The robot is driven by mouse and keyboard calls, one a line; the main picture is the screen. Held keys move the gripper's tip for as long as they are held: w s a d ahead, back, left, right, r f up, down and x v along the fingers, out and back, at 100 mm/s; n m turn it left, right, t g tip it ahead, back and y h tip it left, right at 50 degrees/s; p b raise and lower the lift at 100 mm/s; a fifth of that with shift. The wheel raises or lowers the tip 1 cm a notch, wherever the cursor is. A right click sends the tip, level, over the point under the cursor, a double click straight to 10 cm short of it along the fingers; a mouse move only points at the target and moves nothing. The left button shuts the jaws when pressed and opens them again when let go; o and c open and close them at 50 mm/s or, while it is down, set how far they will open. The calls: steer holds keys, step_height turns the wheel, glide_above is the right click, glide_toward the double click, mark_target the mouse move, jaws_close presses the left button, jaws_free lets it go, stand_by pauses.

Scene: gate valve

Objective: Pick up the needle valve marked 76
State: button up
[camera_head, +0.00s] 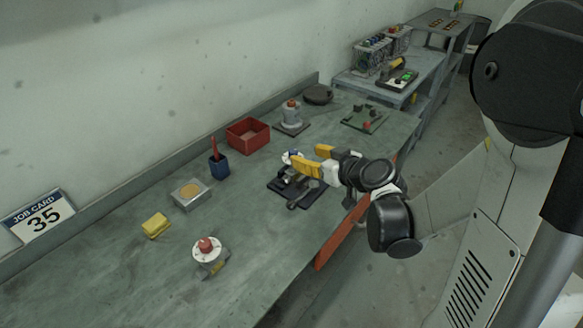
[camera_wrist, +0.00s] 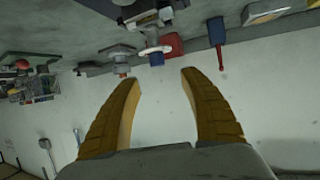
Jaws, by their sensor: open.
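No marking 76 can be read, so I cannot tell which fitting is the needle valve. A pale round fitting with a red knob (camera_head: 209,254) stands at the front of the bench with a yellow tag beside its base. A similar grey fitting with a red knob (camera_head: 291,116) stands on a plate farther back. A dark plate (camera_head: 312,203) carries a metal valve assembly with a white and blue part (camera_head: 290,157), which also shows in the wrist view (camera_wrist: 155,50). My gripper (camera_head: 304,155) is open and empty above this assembly, and shows in the wrist view (camera_wrist: 160,86).
A job card reading 35 (camera_head: 39,216) stands by the wall. The bench's front left is clear.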

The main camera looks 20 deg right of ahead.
mark_target(295, 152)
steer(key=b+x, duration=0.1)
steer(key=x, duration=0.2)
steer(key=shift+w+a+f, duration=0.1)
steer(key=shift+w+f, duration=0.2)
steer(key=b+x, duration=0.2)
steer(key=x, duration=0.3)
steer(key=shift+d+f, duration=0.2)
steer(key=shift+s+r, duration=0.1)
steer(key=shift+r, duration=0.05)
jaws_close()
